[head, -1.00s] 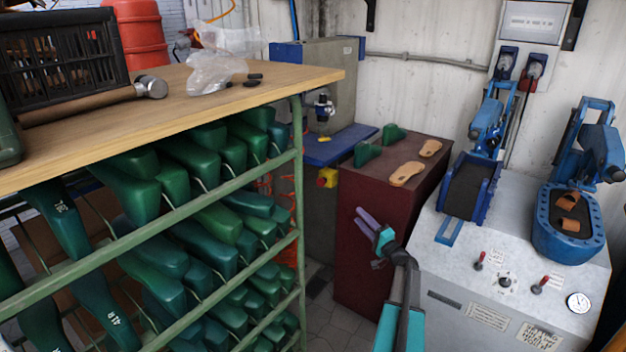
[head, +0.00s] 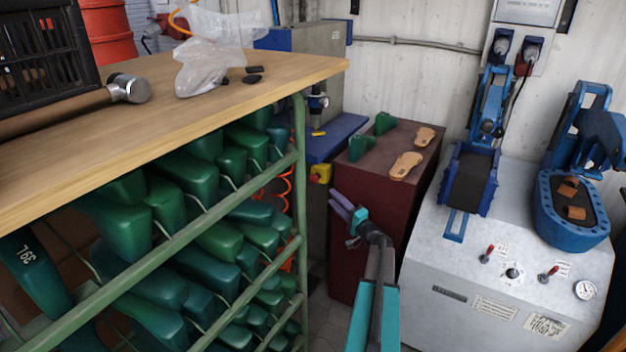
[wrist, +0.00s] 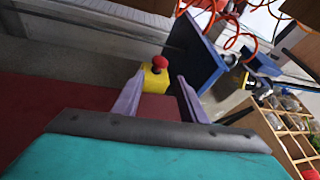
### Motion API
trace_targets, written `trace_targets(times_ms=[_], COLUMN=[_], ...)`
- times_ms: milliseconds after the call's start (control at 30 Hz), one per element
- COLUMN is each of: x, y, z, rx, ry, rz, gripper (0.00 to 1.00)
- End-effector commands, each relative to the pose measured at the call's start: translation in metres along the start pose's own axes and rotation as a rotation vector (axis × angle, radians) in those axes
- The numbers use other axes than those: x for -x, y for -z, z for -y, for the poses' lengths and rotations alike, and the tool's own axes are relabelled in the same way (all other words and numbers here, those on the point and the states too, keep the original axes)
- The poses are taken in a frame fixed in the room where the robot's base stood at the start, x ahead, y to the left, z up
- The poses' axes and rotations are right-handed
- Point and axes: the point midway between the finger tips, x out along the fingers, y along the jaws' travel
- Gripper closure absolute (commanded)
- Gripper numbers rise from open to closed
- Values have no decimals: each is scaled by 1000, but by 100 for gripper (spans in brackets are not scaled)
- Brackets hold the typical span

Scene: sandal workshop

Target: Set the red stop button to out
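The red stop button (wrist: 159,63) sits on a small yellow box (wrist: 155,79) in the wrist view, beyond my fingertips. In the head view the yellow box (head: 322,172) is on the side of the grey machine with the blue table, and the button itself is too small to judge. Whether the button is in or out cannot be told. My gripper (wrist: 160,98) is open and empty, its two purple fingers apart with the box between them in line of sight. In the head view my gripper (head: 341,206) is in front of the dark red cabinet, apart from the box.
A green rack of shoe lasts (head: 230,190) under a wooden bench top (head: 200,110) stands to the left. A dark red cabinet (head: 370,230) with sandal soles and a grey press machine (head: 450,260) stand to the right. A narrow floor gap lies between.

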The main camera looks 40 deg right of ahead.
Motion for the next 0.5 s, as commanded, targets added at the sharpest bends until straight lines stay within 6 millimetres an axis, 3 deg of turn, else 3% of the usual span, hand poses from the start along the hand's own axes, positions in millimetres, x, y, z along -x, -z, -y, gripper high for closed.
trace_targets(times_ms=[267, 500], x=[-2, -19], y=[1, 2], z=[0, 0], rx=[0, 1], ry=[0, 0], rz=[0, 0], gripper=[62, 62])
